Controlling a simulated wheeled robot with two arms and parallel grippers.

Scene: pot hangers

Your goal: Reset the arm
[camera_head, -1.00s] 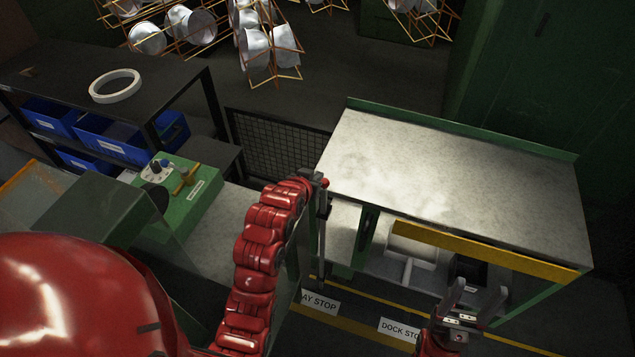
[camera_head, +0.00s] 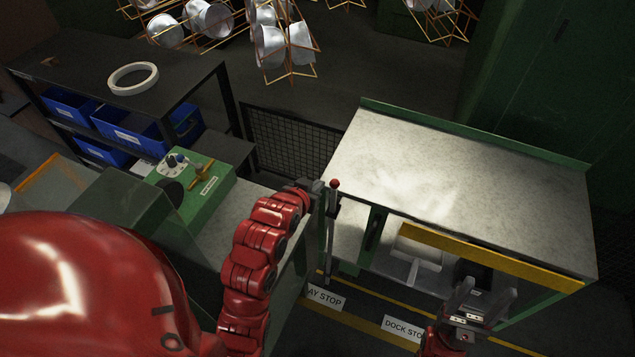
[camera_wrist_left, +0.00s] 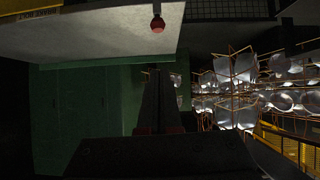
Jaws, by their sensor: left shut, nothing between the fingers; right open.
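My left arm reaches up the middle of the head view, and its gripper (camera_head: 316,187) is at the near left corner of the grey-topped bench. In the left wrist view its dark fingers (camera_wrist_left: 157,105) are shut together and empty. A lever with a red ball knob (camera_head: 334,184) stands just right of the gripper, with a small gap. The knob also shows in the left wrist view (camera_wrist_left: 157,25), beyond the fingertips. My right gripper (camera_head: 487,302) is open and empty at the lower right, in front of the bench's yellow-edged opening.
The grey bench top (camera_head: 470,175) is bare. A green control box (camera_head: 205,190) with knobs sits at left. A dark shelf (camera_head: 60,75) holds a white ring (camera_head: 133,78) and blue bins (camera_head: 125,125). Wire racks with metal pots (camera_head: 285,45) hang at the back. A mesh panel (camera_head: 290,138) stands between.

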